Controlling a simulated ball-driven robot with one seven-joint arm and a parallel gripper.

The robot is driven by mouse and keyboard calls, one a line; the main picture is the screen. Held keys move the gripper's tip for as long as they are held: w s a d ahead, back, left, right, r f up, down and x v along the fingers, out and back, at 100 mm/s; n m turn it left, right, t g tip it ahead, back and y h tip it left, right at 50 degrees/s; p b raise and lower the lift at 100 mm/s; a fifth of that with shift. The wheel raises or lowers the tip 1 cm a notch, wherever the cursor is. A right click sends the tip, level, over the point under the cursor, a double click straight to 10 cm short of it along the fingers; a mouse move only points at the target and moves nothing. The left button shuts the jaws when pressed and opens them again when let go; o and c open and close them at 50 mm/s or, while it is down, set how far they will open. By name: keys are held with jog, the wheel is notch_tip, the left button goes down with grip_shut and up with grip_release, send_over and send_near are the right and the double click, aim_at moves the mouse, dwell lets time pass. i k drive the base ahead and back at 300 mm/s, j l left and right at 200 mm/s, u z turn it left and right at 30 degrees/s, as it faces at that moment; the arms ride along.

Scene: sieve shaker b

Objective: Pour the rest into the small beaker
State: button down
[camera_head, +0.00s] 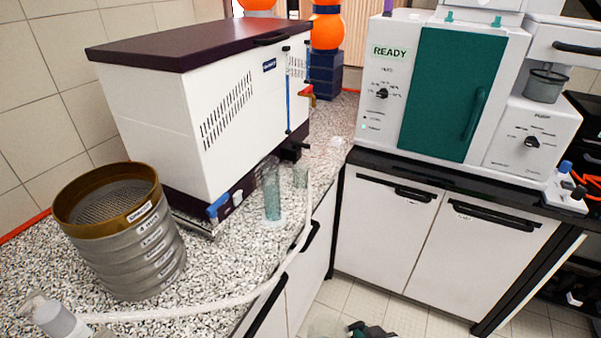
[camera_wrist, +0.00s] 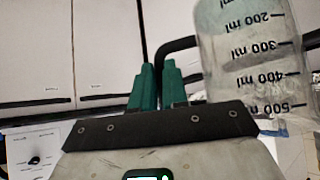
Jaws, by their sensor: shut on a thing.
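My gripper (camera_head: 362,329) shows at the bottom edge of the head view, over the floor. In the wrist view its teal fingers (camera_wrist: 158,85) are close together. A large clear beaker (camera_wrist: 245,55) with marks from 200 to 500 ml is right beside them, its numbers upside down. A dark bar, apparently its handle, runs from the beaker to the fingers. The fingers are shut on it; how much the beaker holds is unclear. A small clear beaker (camera_head: 300,176) stands on the speckled counter, next to a taller greenish glass vessel (camera_head: 271,192).
A white machine with a dark lid (camera_head: 200,95) stands behind. The floor (camera_head: 400,310) is clear.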

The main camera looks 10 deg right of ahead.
aim_at(300, 177)
jog(key=i+l+z, duration=0.1)
jog(key=i+z, duration=0.25)
jog(key=i, duration=0.15)
jog(key=i+z, duration=0.35)
jog(key=i+j+z, duration=0.35)
jog(key=i, duration=0.25)
jog(key=l, duration=0.1)
